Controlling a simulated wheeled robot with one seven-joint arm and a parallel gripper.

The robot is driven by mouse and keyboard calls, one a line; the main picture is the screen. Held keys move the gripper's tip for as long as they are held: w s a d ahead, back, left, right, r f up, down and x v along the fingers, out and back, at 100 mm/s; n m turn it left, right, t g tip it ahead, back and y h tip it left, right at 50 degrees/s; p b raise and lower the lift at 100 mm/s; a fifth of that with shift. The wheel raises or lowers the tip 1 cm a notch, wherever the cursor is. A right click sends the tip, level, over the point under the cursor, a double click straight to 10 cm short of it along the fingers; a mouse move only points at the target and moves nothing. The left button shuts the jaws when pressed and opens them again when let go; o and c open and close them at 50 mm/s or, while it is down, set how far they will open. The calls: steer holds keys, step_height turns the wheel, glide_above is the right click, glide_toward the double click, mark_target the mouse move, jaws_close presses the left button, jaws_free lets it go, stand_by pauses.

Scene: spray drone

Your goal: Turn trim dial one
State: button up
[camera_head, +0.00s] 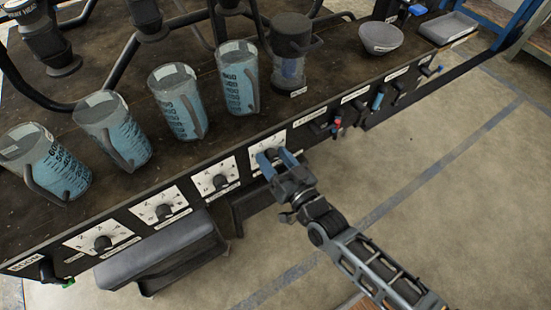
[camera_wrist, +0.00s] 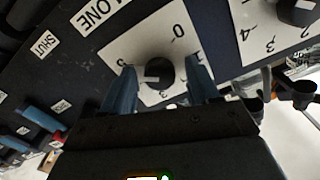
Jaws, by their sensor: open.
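The rightmost trim dial on the bench front is a black round knob (camera_wrist: 158,72) with a pale pointer line, on a white plate (camera_wrist: 181,22) with numbers. In the wrist view the pointer line points left. My gripper (camera_wrist: 161,72) is open, with one blue finger on each side of this knob. I cannot tell whether the fingers touch it. In the head view my gripper (camera_head: 273,156) is at the rightmost dial plate (camera_head: 282,138) and largely covers its knob. I cannot read the dial's own label.
More dials line the bench front to the left, the nearest (camera_head: 219,181) close by. Small coloured valves (camera_head: 337,122) are to the right. Measuring jugs of blue liquid (camera_head: 239,78), a dark lidded container (camera_head: 290,50) and a grey bowl (camera_head: 381,36) stand on the bench. A grey padded seat (camera_head: 160,255) is below.

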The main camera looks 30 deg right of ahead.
steer(key=c, duration=1)
steer(key=shift+c, duration=0.2)
steer(key=shift+n, duration=0.4)
steer(key=n+p, duration=0.1)
steer(key=n, duration=0.8)
steer(key=n+b, duration=0.1)
steer(key=n, duration=0.4)
steer(key=shift+f+n+b, duration=0.15)
steer(key=shift+n+b, duration=0.2)
steer(key=shift+n, duration=0.05)
steer(key=shift+n+b, duration=0.9)
steer(key=shift+n, duration=1.1)
